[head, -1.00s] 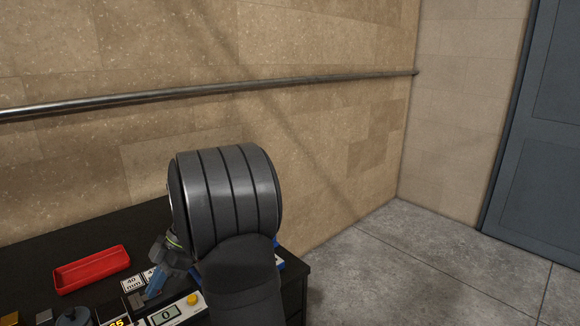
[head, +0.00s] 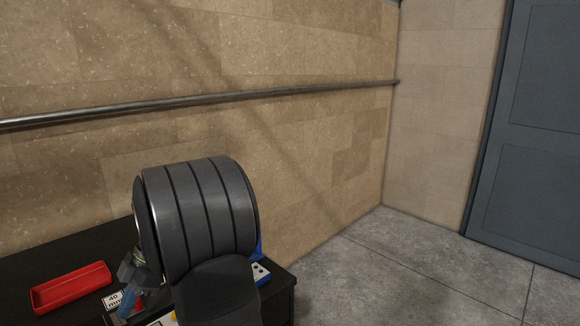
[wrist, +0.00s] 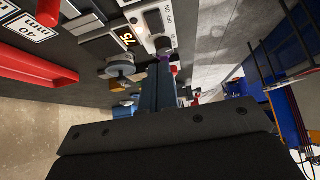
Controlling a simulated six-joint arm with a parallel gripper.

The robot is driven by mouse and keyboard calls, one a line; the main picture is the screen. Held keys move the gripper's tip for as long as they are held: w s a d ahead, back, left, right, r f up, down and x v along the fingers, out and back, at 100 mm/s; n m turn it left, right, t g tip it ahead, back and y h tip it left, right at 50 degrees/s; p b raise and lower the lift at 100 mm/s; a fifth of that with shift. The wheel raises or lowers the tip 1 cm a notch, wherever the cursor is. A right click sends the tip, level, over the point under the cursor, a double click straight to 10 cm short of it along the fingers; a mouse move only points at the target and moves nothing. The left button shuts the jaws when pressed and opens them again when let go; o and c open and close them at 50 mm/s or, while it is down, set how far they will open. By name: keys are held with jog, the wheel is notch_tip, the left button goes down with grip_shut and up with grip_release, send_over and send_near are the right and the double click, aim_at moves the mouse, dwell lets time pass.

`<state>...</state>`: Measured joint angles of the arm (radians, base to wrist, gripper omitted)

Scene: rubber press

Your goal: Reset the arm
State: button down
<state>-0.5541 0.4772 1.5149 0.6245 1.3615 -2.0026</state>
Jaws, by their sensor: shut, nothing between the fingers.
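My gripper (head: 128,303) shows in the head view low at the left, partly behind my large dark arm joint. It is over the black table (head: 92,240), close to the "40 mm" label card (head: 114,299). In the wrist view my gripper's blue-grey fingers (wrist: 160,82) lie together at the centre, with nothing seen between them. Whether the fingertips touch anything cannot be told.
A red tray (head: 70,287) lies left of my gripper. A blue-and-white device (head: 261,272) sits at the table's right edge. Grey floor (head: 420,270) is clear at right.

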jog(key=shift+f, duration=0.1)
jog(key=x, duration=0.4)
jog(key=w+d+r, duration=0.6)
jog(key=s+a+f, duration=0.5)
jog(key=s+a, duration=0.1)
jog(key=shift+s+a+f, duration=0.2)
jog(key=shift+f, duration=0.2)
jog(key=w+v, duration=0.1)
jog(key=v, duration=0.9)
jog(key=w+a+r+t+h, duration=0.2)
jog(key=w+t, duration=0.1)
jog(key=w, duration=0.3)
jog(key=w+a+r+t+h, duration=0.1)
jog(key=w+a+t+h, duration=0.15)
jog(key=w, duration=0.25)
jog(key=w+d+f+m+g+y, duration=0.1)
jog(key=d+f+m+y, duration=0.3)
jog(key=m, duration=0.5)
jog(key=shift+d+f+m, duration=0.3)
jog(key=shift+d+f, duration=0.2)
jog(key=shift+d, duration=0.6)
